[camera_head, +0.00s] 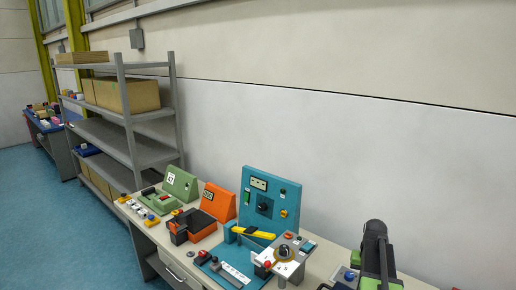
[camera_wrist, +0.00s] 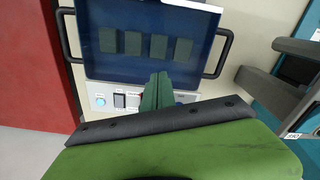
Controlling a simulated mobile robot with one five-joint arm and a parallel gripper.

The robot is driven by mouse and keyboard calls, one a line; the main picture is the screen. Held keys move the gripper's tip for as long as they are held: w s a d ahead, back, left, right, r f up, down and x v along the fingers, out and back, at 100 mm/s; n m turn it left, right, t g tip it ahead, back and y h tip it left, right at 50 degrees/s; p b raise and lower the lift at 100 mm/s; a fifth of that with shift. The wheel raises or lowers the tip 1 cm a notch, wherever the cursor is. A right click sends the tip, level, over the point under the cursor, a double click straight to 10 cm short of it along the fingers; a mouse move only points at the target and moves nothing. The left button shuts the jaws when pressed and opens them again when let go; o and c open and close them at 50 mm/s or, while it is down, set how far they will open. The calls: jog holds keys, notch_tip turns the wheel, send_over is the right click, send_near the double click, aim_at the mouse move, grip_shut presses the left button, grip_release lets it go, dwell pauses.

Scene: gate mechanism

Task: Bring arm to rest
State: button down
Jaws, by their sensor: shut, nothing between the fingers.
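In the wrist view my gripper (camera_wrist: 158,78) is shut and empty, its green fingers pressed together. It points toward a dark blue panel (camera_wrist: 105,65) with a row of square pads and a black handle on each side. Whether the fingers touch the panel cannot be told. In the head view a black and green upright form at the lower right looks like my arm; its fingertips cannot be made out there. A teal station (camera_head: 271,180) with a yellow handle (camera_head: 254,232) stands on the bench to the left of it.
An orange device (camera_head: 217,203) and a green device (camera_head: 181,184) stand further left on the bench. Grey shelves (camera_head: 128,110) with boxes stand along the wall. The wrist view shows a red surface (camera_wrist: 35,65) left and a grey bracket (camera_wrist: 275,95) right. Blue floor is open at left.

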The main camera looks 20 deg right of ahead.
jog(key=w+a+n, duration=0.3)
jog(key=a+n, duration=0.4)
jog(key=a, duration=3.1)
notch_tip(320, 180, down, 10)
jog(key=s+b, duration=0.2)
jog(key=b, duration=0.8)
jog(key=shift+s, duration=0.15)
